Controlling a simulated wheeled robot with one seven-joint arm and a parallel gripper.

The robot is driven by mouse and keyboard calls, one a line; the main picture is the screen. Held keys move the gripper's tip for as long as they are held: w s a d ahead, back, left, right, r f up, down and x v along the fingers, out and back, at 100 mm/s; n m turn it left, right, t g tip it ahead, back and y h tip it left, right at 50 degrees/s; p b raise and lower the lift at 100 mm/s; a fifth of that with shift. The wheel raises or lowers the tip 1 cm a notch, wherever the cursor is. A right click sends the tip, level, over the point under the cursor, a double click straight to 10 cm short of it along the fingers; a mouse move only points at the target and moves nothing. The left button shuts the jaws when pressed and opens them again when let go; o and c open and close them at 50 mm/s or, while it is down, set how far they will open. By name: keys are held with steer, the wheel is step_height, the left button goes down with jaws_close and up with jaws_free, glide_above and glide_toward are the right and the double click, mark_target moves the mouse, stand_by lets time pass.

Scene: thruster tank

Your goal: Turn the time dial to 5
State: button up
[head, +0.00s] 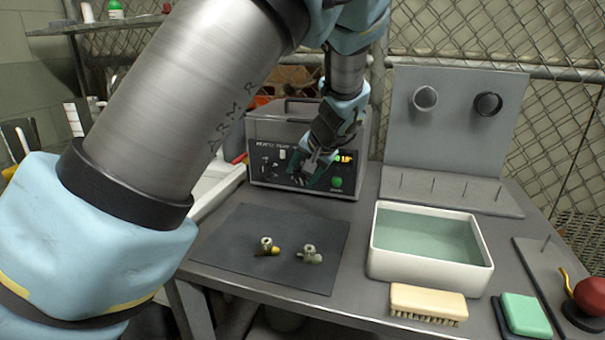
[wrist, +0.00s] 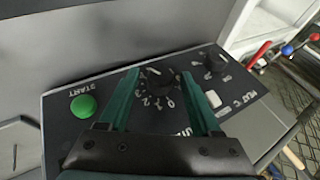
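The time dial (wrist: 159,78) is a black round knob on the dark front panel of the grey machine (head: 284,127). White numbers run around it; 0, 1, 2 and 3 are readable in the wrist view. Its exact setting is too small to tell. My gripper (wrist: 163,76) has its two green fingers on either side of the dial, with small gaps showing, so it looks open around it. In the head view my gripper (head: 316,166) covers the middle of the panel and hides the dial.
The panel also has a green START button (wrist: 83,106), a second black knob (wrist: 215,62) marked HEAT, a white switch (wrist: 213,99) and a lit display (head: 345,159). A water-filled white tub (head: 380,262) and a dark mat (head: 232,222) with two small fittings stand in front.

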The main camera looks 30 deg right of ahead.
steer(key=shift+o, duration=0.3)
steer(key=a+b+v, duration=0.1)
steer(key=v, duration=0.9)
steer(key=shift+s+d+r, duration=0.2)
steer(key=shift+d+r, duration=0.1)
steer(key=shift+d, duration=0.2)
steer(key=a+f+n+g, duration=0.1)
steer(key=a+f+n, duration=0.1)
steer(key=a, duration=0.7)
steer(key=w+a+f+n+g+p, duration=0.1)
steer(key=a+f+n+g, duration=0.1)
steer(key=a, duration=0.8)
steer(key=a+f+n+g, duration=0.2)
steer(key=a+f, duration=0.2)
steer(key=a, duration=0.6)
steer(key=shift+w+a+f, duration=0.1)
steer(key=shift+w+a, duration=0.1)
steer(key=shift+a, duration=0.05)
steer(key=s+a+f+n+h, duration=0.1)
steer(key=s+a+n, duration=0.1)
steer(key=s+a, duration=0.3)
steer(key=a+p, duration=0.1)
steer(key=a, duration=0.3)
steer(key=shift+s+n+g, duration=0.3)
steer(key=shift+s+g, duration=0.1)
steer(key=shift+f, duration=0.1)
steer(key=shift+c, duration=0.2)
